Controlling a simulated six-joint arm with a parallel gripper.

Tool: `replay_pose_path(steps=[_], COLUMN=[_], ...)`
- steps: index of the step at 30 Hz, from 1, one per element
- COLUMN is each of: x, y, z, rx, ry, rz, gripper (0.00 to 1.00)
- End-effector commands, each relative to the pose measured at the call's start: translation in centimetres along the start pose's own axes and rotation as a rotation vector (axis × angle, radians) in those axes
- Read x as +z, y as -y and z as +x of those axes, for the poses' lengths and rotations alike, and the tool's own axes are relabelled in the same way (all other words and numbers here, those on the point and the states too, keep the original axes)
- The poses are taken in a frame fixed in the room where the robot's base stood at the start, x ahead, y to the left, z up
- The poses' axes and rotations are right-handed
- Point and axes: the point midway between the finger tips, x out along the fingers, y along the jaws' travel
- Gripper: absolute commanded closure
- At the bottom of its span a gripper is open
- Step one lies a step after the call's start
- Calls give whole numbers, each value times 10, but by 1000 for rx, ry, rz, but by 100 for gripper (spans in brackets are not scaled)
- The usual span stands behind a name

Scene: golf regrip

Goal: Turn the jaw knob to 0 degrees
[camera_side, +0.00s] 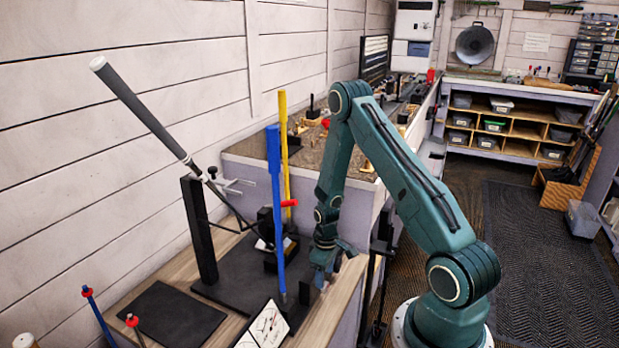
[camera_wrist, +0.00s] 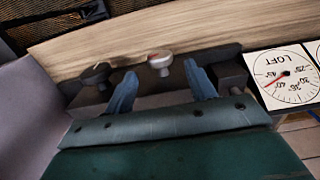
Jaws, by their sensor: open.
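In the wrist view a pale knob (camera_wrist: 160,63) with a round cap stands between and just beyond the two blue fingertips. A dark knob (camera_wrist: 96,74) sits to its left, outside the left finger. I see no label saying which is the jaw knob, and no angle marks on either. My gripper (camera_wrist: 161,82) is open with nothing between its fingers; I cannot tell whether a finger touches a knob. In the side view my gripper (camera_side: 328,272) points down at the right edge of the black fixture base (camera_side: 240,275). The knobs cannot be made out there.
A white LOFT dial (camera_wrist: 284,76) with a red needle lies right of the gripper; dial cards (camera_side: 264,328) show in the side view. A club with a grey grip (camera_side: 140,107) leans over the fixture. Blue (camera_side: 276,205) and yellow (camera_side: 285,150) shafts stand close left of my arm.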

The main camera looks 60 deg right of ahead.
Motion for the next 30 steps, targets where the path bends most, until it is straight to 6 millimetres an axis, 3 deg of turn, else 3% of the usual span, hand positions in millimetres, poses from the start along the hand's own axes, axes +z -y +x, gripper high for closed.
replay_pose_path(steps=[9, 24, 30], x=[0, 0, 0], y=[0, 0, 0], z=[31, 40, 40], rx=[-1, 0, 0], ry=[1, 0, 0], rz=[0, 0, 0], gripper=[45, 45, 82])
